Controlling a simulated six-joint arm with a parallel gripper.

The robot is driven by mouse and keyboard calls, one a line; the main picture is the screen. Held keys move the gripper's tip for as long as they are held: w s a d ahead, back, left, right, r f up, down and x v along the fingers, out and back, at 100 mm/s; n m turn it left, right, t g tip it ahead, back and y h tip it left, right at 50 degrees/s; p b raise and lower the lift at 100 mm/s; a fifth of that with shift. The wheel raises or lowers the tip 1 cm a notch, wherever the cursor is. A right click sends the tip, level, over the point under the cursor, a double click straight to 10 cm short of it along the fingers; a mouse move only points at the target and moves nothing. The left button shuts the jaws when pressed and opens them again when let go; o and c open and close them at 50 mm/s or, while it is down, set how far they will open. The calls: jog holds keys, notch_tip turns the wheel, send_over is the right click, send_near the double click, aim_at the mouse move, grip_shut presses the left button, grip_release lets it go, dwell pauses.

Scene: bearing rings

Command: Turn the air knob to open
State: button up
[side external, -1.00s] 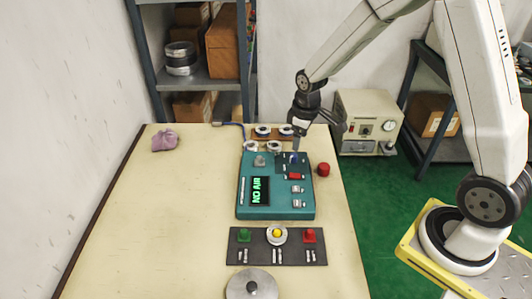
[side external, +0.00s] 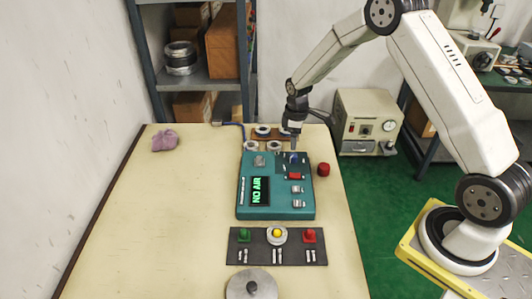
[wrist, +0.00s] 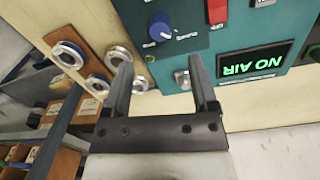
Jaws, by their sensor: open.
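The blue air knob (wrist: 160,27) sits on the dark corner plate of the teal control box (wrist: 277,28). In the side view the knob (side external: 293,157) is at the box's back right, partly hidden by my gripper. My gripper (side external: 295,146) points down close above that corner. In the wrist view my gripper (wrist: 159,62) is open and empty, with the knob ahead of its fingertips, between their lines. I cannot tell whether the fingers touch anything. The box's display (side external: 260,190) reads NO AIR in green; it also shows in the wrist view (wrist: 256,64).
Rings on a brown board (side external: 279,131) and loose rings (side external: 250,146) lie behind the box. A red button (side external: 323,169) stands right of it. A dark button panel (side external: 278,246) and a round metal disc (side external: 252,286) are in front. The table's left side is mostly clear.

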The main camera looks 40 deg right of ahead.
aim_at(294, 155)
jog(key=shift+w+d+f, duration=0.1)
jog(key=shift+f, duration=3.5)
grip_shut()
